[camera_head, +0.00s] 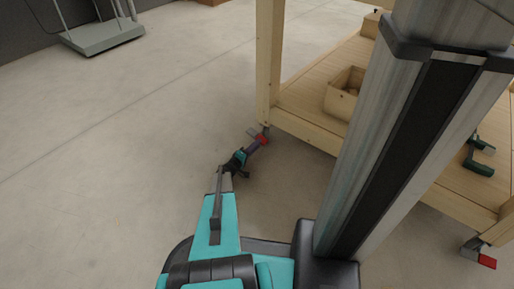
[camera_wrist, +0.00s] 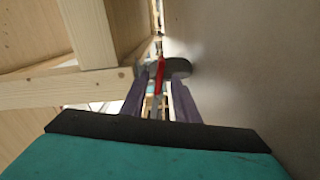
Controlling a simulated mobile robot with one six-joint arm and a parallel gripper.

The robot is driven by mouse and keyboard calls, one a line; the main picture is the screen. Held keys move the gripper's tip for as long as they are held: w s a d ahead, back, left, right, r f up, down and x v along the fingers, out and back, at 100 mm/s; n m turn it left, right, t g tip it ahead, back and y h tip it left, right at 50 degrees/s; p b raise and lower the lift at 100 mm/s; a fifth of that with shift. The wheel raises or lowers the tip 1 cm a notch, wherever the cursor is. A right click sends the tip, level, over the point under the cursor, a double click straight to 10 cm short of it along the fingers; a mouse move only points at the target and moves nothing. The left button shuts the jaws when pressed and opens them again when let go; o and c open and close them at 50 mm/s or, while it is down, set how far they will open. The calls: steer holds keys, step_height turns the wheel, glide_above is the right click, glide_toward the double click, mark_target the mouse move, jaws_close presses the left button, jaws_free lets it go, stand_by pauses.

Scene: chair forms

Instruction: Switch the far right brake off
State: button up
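A wooden cart (camera_head: 310,131) stands on casters with red brake levers. One red brake lever (camera_head: 263,138) is at the foot of the corner post nearest my gripper. Another red brake lever (camera_head: 487,261) is at the lower right corner. My gripper (camera_head: 255,145) is low by the first lever. In the wrist view, the two purple fingers (camera_wrist: 159,98) are apart, and the red lever (camera_wrist: 159,76) shows between their tips. A grey caster wheel (camera_wrist: 179,68) is just beyond the right finger. I cannot tell whether the fingers touch the lever.
A wooden box (camera_head: 342,100) and a dark green tool (camera_head: 480,158) rest on the cart's lower shelf. The cart's post and lower rail (camera_wrist: 70,88) are close on the gripper's left. A grey platform (camera_head: 103,36) stands far back. The floor to the left is clear.

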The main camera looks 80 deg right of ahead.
steer(key=shift+s+d, duration=0.3)
steer(key=shift+d, duration=0.25)
steer(key=shift+c, duration=0.3)
jaws_close()
steer(key=shift+a, duration=0.1)
steer(key=shift+r, duration=0.15)
steer(key=shift+r+n+p, duration=0.4)
steer(key=shift+n+p, duration=0.15)
steer(key=shift+n, duration=0.65)
steer(key=shift+w+d+r+n+p, duration=0.15)
steer(key=shift+n+p, duration=0.25)
steer(key=shift+n, duration=0.4)
steer(key=shift+d+r+n+p, duration=0.15)
steer(key=shift+r+n+p, duration=0.2)
steer(key=shift+n, duration=0.45)
steer(key=shift+f, duration=0.1)
